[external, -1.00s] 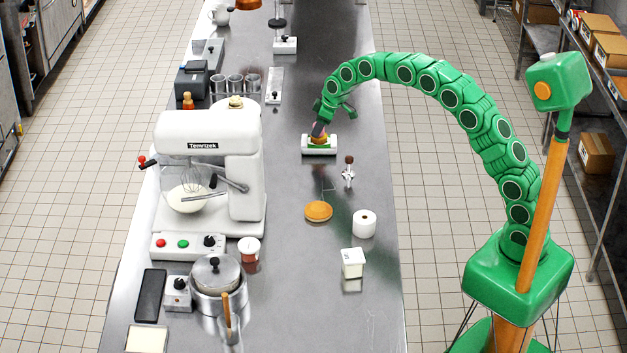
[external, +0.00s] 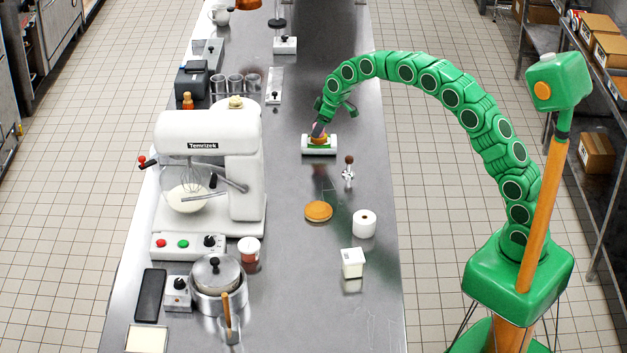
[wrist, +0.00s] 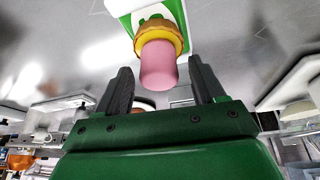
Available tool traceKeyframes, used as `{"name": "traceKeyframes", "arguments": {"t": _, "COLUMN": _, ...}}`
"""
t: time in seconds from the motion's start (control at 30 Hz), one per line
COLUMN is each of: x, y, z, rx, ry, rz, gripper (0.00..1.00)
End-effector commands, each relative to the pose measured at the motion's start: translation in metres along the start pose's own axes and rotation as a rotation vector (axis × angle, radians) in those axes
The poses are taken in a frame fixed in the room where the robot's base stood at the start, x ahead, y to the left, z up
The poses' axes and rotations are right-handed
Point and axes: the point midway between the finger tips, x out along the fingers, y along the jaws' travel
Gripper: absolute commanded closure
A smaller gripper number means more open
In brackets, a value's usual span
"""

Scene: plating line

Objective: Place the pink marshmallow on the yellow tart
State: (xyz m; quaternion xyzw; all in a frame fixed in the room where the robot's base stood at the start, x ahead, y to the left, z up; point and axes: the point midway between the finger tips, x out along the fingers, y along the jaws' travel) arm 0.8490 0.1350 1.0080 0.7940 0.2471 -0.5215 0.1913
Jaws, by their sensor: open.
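The pink marshmallow (wrist: 158,68) shows in the wrist view. It sits against the top of the yellow tart (wrist: 151,36), which has a browned edge. Under the tart is a white block with a green top (wrist: 122,8); the block also shows in the external view (external: 319,151). My gripper (external: 319,130) is over this block, and in the wrist view (wrist: 160,66) its two dark fingers are spread. One finger is on each side of the marshmallow, with a visible gap to both.
A round golden disc (external: 318,211) lies nearer on the steel counter. A white mixer (external: 210,165) stands to the left. The counter's right strip is mostly clear.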

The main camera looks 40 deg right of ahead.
Motion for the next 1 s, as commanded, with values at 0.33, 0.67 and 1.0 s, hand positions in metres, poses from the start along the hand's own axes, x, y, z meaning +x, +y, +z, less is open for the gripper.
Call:
{"name": "traceKeyframes", "arguments": {"t": 0.33, "x": -0.048, "y": 0.0, "z": 0.0, "rx": 0.0, "ry": 0.002, "rz": 0.001, "gripper": 0.32}}
{"name": "traceKeyframes", "arguments": {"t": 0.67, "x": -0.103, "y": 0.0, "z": 0.0, "rx": 0.0, "ry": 0.001, "rz": 0.001, "gripper": 0.32}}
{"name": "traceKeyframes", "arguments": {"t": 1.0, "x": -0.115, "y": -0.001, "z": 0.002, "rx": 0.003, "ry": -0.002, "rz": 0.0, "gripper": 0.32}}
